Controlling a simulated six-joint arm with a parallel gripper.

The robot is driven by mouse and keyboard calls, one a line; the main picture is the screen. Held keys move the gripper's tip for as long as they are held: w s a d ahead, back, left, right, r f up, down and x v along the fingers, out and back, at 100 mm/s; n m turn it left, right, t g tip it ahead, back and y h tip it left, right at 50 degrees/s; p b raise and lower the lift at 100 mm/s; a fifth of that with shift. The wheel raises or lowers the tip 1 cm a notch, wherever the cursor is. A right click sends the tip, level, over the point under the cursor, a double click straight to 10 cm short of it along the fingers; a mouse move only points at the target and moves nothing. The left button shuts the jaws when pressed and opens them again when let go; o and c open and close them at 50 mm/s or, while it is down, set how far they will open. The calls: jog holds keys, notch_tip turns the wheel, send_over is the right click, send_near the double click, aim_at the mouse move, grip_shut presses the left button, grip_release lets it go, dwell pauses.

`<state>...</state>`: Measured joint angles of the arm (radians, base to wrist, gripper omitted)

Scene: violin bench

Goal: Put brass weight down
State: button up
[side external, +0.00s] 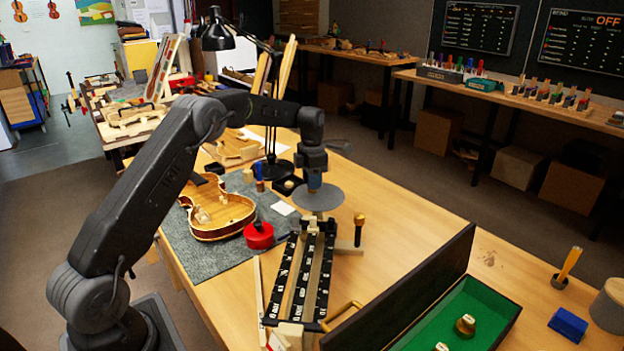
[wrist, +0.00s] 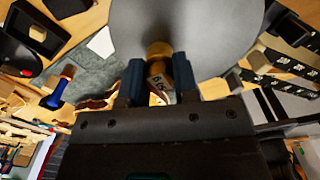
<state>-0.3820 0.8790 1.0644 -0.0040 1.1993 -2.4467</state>
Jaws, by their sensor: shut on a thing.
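My gripper (side external: 315,183) is over a round grey plate (side external: 318,199) at the far end of a black-and-white marked beam (side external: 289,270). In the wrist view, the blue fingers of my gripper (wrist: 161,78) are shut on a brass weight (wrist: 158,50), its rounded top showing between them. The grey plate (wrist: 215,25) fills the upper middle of that view, close by the weight. The weight is hidden by the fingers in the side view, and I cannot tell whether it touches the plate.
A violin body (side external: 218,210) and a red round tin (side external: 259,235) lie left on a grey mat (side external: 240,255). A black-and-gold post (side external: 359,230) stands right of the plate. An open green-lined case (side external: 490,305) holding brass weights (side external: 465,325) is front right. A desk lamp (side external: 272,165) stands behind.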

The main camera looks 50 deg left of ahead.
jog(key=o, duration=0.9)
notch_tip(320, 180, up, 12)
jog(key=s+d+r+m+t, duration=0.2)
jog(key=s+d+r+m, duration=0.5)
jog(key=d+r+m, duration=0.15)
jog(key=s+d+r+m+t, duration=0.1)
jog(key=s+d+r+m, duration=0.1)
jog(key=s+d+m, duration=0.55)
jog(key=s+d+f+m+t, duration=0.1)
jog(key=s+d+f+m, duration=0.1)
jog(key=s+m, duration=0.6)
jog(key=s+d+f+m+t, duration=0.1)
jog(key=s+d+f+m, duration=0.2)
jog(key=s+f+m, duration=0.2)
jog(key=s+m, duration=0.3)
jog(key=s, duration=0.4)
jog(key=shift+d+f+t, duration=0.15)
jog(key=shift+d+t, duration=0.15)
jog(key=shift+d, duration=0.05)
